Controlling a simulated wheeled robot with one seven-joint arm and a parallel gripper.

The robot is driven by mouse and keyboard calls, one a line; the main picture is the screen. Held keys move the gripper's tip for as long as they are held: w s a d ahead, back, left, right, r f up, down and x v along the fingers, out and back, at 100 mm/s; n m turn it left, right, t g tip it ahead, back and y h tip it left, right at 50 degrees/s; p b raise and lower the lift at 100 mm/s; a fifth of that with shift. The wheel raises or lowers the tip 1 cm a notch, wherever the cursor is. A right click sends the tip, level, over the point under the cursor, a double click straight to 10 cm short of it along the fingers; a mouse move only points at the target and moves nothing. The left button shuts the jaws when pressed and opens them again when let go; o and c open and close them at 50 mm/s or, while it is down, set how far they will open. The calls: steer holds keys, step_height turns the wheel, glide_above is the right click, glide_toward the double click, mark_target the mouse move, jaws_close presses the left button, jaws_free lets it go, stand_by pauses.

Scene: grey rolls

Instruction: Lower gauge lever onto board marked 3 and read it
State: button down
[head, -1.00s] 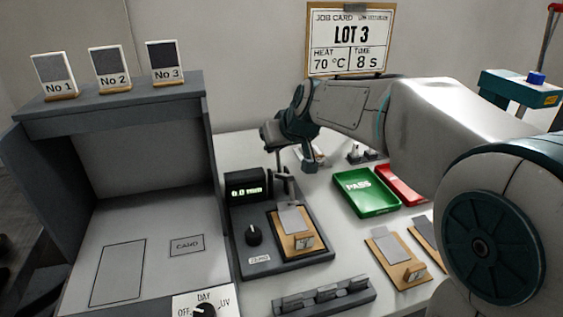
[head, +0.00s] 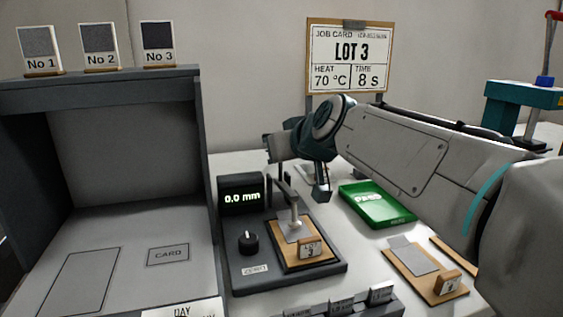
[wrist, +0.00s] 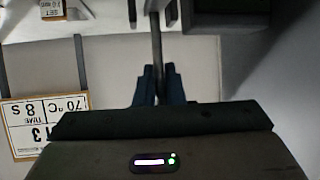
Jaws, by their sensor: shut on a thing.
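The gauge (head: 330,275) is a dark base with a knob, a ZERO label and a display (head: 242,198) reading 0.0 mm. A wooden board (head: 287,262) with a grey sheet and a small tag (head: 310,248) lies on it; the tag's mark is too small to read surely. The gauge lever (head: 284,190) reaches down over the sheet; I cannot tell whether its foot touches. My gripper (wrist: 158,74) is shut on the lever's rod in the wrist view. In the head view, the arm's end hides part of the lever's top.
A green PASS tray (head: 378,206) stands right of the gauge, with another tagged board (head: 425,272) in front of it. A grey booth (head: 105,215) with numbered cards stands left. A job card (head: 347,55) reads LOT 3, 70 °C, 8 s. A rack (head: 345,303) is in front.

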steer(key=shift+s+f+b, duration=0.2)
steer(key=shift+s+b, duration=0.05)
steer(key=shift+b, duration=0.05)
stand_by(0.4)
steer(key=c, duration=1.5)
jaws_free()
steer(key=shift+r, duration=0.1)
steer(key=shift+d, duration=0.1)
